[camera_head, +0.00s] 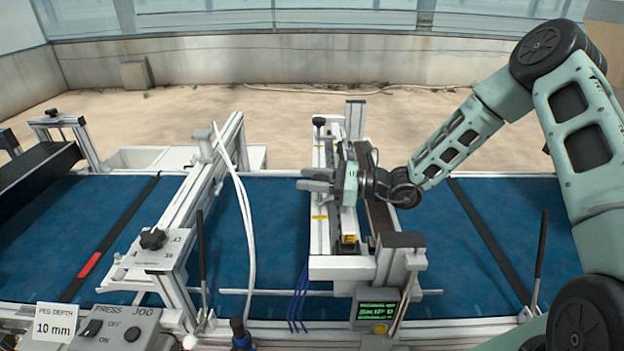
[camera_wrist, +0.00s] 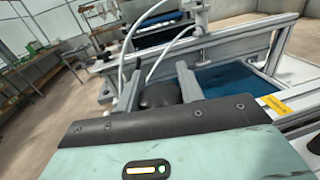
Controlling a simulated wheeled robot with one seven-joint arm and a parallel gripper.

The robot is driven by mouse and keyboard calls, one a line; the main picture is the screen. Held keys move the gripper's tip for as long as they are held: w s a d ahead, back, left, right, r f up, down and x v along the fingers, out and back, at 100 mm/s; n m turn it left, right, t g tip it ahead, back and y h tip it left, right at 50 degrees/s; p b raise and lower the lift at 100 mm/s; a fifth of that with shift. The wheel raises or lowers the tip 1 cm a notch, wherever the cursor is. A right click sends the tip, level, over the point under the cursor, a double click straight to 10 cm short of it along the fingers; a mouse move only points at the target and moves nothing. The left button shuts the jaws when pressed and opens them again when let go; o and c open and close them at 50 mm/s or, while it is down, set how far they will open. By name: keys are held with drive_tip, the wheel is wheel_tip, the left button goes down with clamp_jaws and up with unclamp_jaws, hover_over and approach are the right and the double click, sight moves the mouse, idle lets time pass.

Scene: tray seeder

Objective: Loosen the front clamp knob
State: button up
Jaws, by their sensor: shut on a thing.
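My gripper (camera_head: 317,180) reaches in from the right over the light beam of the middle gantry, its fingers pointing left. In the wrist view, its two grey fingers (camera_wrist: 158,90) stand on either side of a dark rounded knob (camera_wrist: 160,96), which I take for the front clamp knob. The gripper is shut on it. The knob's lower part is hidden behind the gripper's dark front edge. Another black knob (camera_head: 318,122) stands upright at the far end of the same gantry.
A blue belt (camera_head: 275,215) runs underneath. The left gantry (camera_head: 190,195) carries a black knob (camera_head: 152,239) on a marked plate, with white hoses beside it. A green-lit display box (camera_head: 377,311) and a switch panel (camera_head: 110,328) are at the front. Belt stretches are clear either side.

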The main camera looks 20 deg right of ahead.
drive_tip(key=n+g, duration=0.2)
drive_tip(key=g, duration=0.1)
drive_tip(key=n+g+y+b, duration=0.1)
drive_tip(key=n+g, duration=0.1)
drive_tip(key=n+g+y, duration=0.1)
drive_tip(key=g, duration=0.2)
drive_tip(key=shift+s+a+f+n+g, duration=0.1)
drive_tip(key=shift+s+n+g, duration=0.2)
drive_tip(key=shift+s+n, duration=0.1)
drive_tip(key=n+g, duration=0.1)
drive_tip(key=n+g+b, duration=0.1)
drive_tip(key=g, duration=0.1)
drive_tip(key=n+g+b, duration=0.1)
drive_tip(key=g, duration=0.1)
drive_tip(key=shift+s+h, duration=0.25)
drive_tip(key=shift+h, duration=0.15)
drive_tip(key=shift+s+n+g+h+b, duration=0.15)
drive_tip(key=shift+n+g+h+b, duration=0.25)
drive_tip(key=shift+n+g, duration=0.45)
drive_tip(key=shift+s+n+g+h+b, duration=0.1)
drive_tip(key=shift+n+g+h+b, duration=0.1)
drive_tip(key=shift+n+g+h, duration=0.6)
drive_tip(key=shift+r+g, duration=0.25)
drive_tip(key=shift+g, duration=0.2)
drive_tip(key=o, duration=1)
drive_tip(key=shift+d, duration=0.2)
